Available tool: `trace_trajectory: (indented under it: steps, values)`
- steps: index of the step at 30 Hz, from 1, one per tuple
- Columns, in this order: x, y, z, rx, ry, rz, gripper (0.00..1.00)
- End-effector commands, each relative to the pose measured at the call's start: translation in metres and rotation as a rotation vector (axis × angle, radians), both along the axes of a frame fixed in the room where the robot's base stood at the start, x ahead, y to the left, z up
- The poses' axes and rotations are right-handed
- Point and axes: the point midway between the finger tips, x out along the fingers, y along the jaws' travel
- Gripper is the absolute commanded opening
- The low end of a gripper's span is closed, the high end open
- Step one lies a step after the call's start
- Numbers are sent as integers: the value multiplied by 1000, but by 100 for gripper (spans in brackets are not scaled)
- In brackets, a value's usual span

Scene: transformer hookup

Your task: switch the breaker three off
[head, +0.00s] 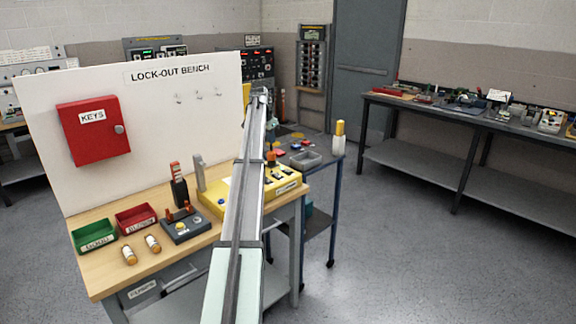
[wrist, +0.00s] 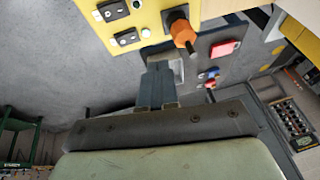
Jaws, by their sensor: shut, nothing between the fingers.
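The yellow breaker box (head: 212,198) stands on the right part of the wooden bench, partly hidden by my arm. Small black switches (head: 278,175) sit on its top, to the right of my arm. In the wrist view the yellow box (wrist: 152,15) fills the top edge, with black switches (wrist: 115,9) and an orange knob (wrist: 183,32) on it. I cannot read which switch is breaker three, or its position. My gripper (wrist: 160,75) is shut and empty, apart from the box and switches. In the head view my arm reaches past the box, its far end (head: 261,96) small.
A red key box (head: 93,130) hangs on the white board. Green (head: 95,236) and red (head: 137,219) trays, two fuses (head: 141,249) and a grey fuse block (head: 187,228) occupy the bench. The floor to the right is clear.

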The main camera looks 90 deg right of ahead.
Motion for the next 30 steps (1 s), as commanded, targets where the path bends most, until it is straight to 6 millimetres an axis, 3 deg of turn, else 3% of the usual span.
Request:
trace_trajectory:
  steps: [3, 9, 23, 30]
  values:
    - [-25, 6, 8, 91, 43, 3, 0]
    - [-44, 15, 14, 174, 74, 7, 0]
    - [-47, 17, 13, 184, 79, 7, 0]
    - [-52, 13, -11, 186, 78, 7, 0]
